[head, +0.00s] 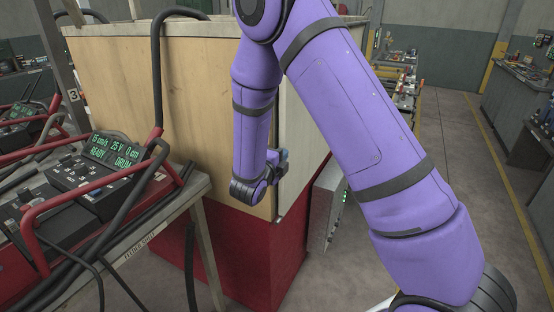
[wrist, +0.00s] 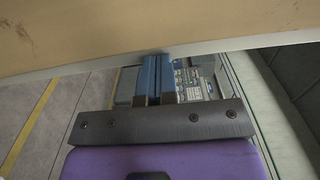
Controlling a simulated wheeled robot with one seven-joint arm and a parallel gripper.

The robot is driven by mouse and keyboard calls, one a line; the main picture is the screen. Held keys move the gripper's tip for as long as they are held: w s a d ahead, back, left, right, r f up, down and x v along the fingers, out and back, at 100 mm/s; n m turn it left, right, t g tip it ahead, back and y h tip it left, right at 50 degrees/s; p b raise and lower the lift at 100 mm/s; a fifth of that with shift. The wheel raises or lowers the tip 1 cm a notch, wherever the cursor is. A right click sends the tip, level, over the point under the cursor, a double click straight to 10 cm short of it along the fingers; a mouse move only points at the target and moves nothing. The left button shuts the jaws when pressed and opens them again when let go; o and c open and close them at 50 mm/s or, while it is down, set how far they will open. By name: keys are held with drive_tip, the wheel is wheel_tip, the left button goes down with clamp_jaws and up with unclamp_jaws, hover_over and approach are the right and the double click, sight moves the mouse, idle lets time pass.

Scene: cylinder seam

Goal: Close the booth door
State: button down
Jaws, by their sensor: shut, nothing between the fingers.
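The booth (head: 190,110) has tan wood panels above a red base (head: 245,255). A tan panel, apparently the booth door (head: 200,140), faces me; I cannot tell how far it stands open. Its pale lower edge (wrist: 230,45) crosses the top of the wrist view. My gripper (head: 282,160) is at the panel's right vertical edge, partly hidden by it or my wrist. The blue fingers also show in the wrist view (wrist: 155,78), shut and empty, with their tips close to the panel edge; contact is unclear.
A control bench (head: 120,225) with a green-lit display and red rails stands close on the left. A grey box with green lights (head: 328,205) is beside the booth on the right. Open floor (head: 440,140) lies further right, with shelves behind.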

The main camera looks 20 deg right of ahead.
sight(288, 148)
drive_tip(key=shift+d, duration=0.1)
drive_tip(key=x, duration=0.4)
drive_tip(key=shift+w+d, duration=0.2)
drive_tip(key=shift+w, duration=0.05)
drive_tip(key=shift+s+a, duration=0.1)
